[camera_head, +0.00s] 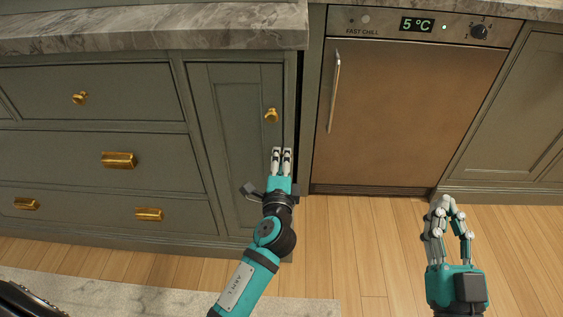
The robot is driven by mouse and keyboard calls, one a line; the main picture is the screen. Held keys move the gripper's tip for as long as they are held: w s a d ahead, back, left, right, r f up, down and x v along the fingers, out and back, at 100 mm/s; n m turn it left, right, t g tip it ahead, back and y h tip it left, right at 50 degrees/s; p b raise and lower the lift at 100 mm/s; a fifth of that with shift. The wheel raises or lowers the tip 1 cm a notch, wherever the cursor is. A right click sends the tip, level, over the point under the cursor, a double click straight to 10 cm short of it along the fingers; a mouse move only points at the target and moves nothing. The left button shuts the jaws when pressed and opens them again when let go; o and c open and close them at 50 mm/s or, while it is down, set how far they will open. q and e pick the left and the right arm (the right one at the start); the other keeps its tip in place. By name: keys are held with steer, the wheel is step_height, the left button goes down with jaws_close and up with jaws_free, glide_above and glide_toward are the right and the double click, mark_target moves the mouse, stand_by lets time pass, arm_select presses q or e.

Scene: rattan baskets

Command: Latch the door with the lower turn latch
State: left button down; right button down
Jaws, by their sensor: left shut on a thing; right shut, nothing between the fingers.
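The narrow green cabinet door (232,120) stands left of the fast-chill unit and looks closed or nearly so. A brass knob (271,115) sits near its upper right edge. My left gripper (281,152) is at the door's right edge, below the knob, with its fingers close together. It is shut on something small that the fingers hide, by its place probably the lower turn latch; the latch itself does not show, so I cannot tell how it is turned. My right gripper (448,203) is shut and empty over the floor, well away from the door.
The fast-chill unit (400,110) with its vertical handle (334,92) stands to the right of the door. Drawers with brass pulls (118,160) are to the left. A marble countertop (150,28) overhangs above. The wooden floor (345,245) in front is clear.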

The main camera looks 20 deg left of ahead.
arm_select(q)
steer(key=shift+f+n, duration=0.15)
steer(key=shift+n, duration=0.15)
arm_select(e)
steer(key=shift+s+r+t, duration=0.35)
steer(key=shift+r+t, duration=0.25)
steer(key=shift+r, duration=0.2)
arm_select(q)
steer(key=c, duration=1.3)
jaws_free()
steer(key=v, duration=1.2)
